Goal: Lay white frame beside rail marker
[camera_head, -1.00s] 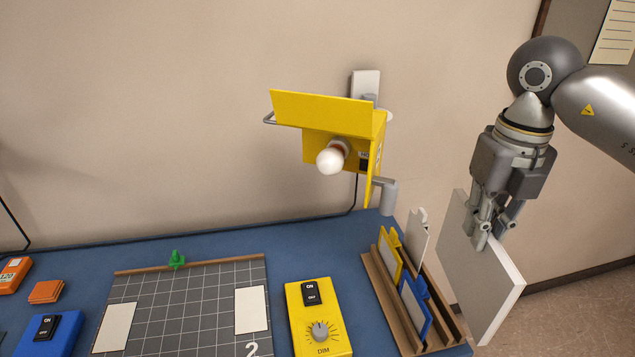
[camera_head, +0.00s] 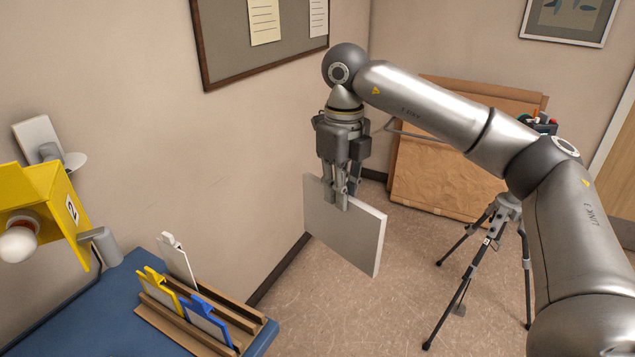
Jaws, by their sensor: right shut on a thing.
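My right gripper (camera_head: 344,200) is shut on the top edge of a large flat white panel (camera_head: 350,233). The panel hangs upright over the floor, to the right of the blue table. A smaller white frame (camera_head: 177,263) with a clip-like top stands in the wooden rack (camera_head: 256,327) on the table, behind a yellow frame (camera_head: 158,285) and a blue frame (camera_head: 209,324). My right gripper is well to the right of the rack. The rail marker and my left gripper are out of view.
The yellow lamp (camera_head: 30,200) with its white bulb stands at the far left. The blue table (camera_head: 105,312) ends just right of the rack. A black tripod (camera_head: 490,235) and a brown cardboard piece (camera_head: 440,170) stand on the floor at right.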

